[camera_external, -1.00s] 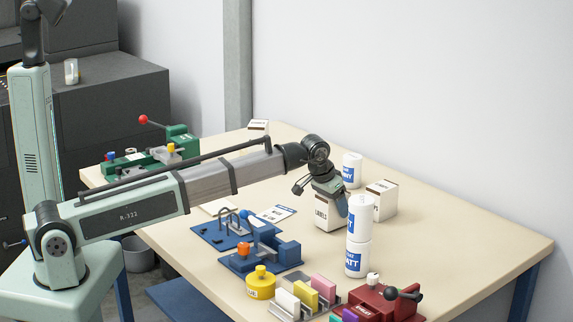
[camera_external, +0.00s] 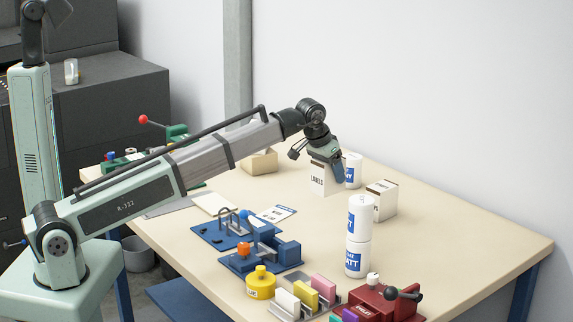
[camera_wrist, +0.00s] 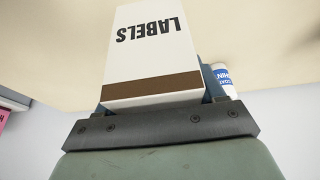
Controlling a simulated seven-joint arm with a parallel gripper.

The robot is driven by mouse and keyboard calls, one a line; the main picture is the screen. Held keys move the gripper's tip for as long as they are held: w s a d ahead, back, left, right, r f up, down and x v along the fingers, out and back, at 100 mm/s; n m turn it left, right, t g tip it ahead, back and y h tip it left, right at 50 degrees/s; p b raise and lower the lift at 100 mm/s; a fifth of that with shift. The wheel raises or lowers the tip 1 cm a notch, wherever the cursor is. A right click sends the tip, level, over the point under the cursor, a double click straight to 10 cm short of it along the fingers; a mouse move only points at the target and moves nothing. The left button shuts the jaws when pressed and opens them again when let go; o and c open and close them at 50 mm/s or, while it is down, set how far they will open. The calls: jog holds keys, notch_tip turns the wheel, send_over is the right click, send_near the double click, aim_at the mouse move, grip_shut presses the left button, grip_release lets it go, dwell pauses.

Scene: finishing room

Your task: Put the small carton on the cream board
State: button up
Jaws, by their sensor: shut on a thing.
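My gripper (camera_external: 325,168) is shut on a white carton (camera_external: 323,180) with a brown band and the word LABELS. The carton hangs upright above the table, in front of a white bottle. In the wrist view the carton (camera_wrist: 152,50) fills the space between the fingers, and the gripper's dark bar (camera_wrist: 160,126) lies below it. A flat cream board (camera_external: 213,203) lies on the table to the left of the carton, partly visible below my arm. The held carton is clear of the board.
A tan box (camera_external: 260,162) sits behind my arm. The table's right side is clear.

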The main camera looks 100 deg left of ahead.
jog(key=s+a+r+n, duration=0.2)
jog(key=s+a, duration=0.6)
jog(key=s, duration=0.1)
jog(key=n+g, duration=0.6)
jog(key=n, duration=1)
send_over(213, 203)
jog(key=f, duration=0.1)
jog(key=shift+a+f, duration=0.15)
jog(key=shift+f, duration=4.75)
jog(key=o, duration=1.2)
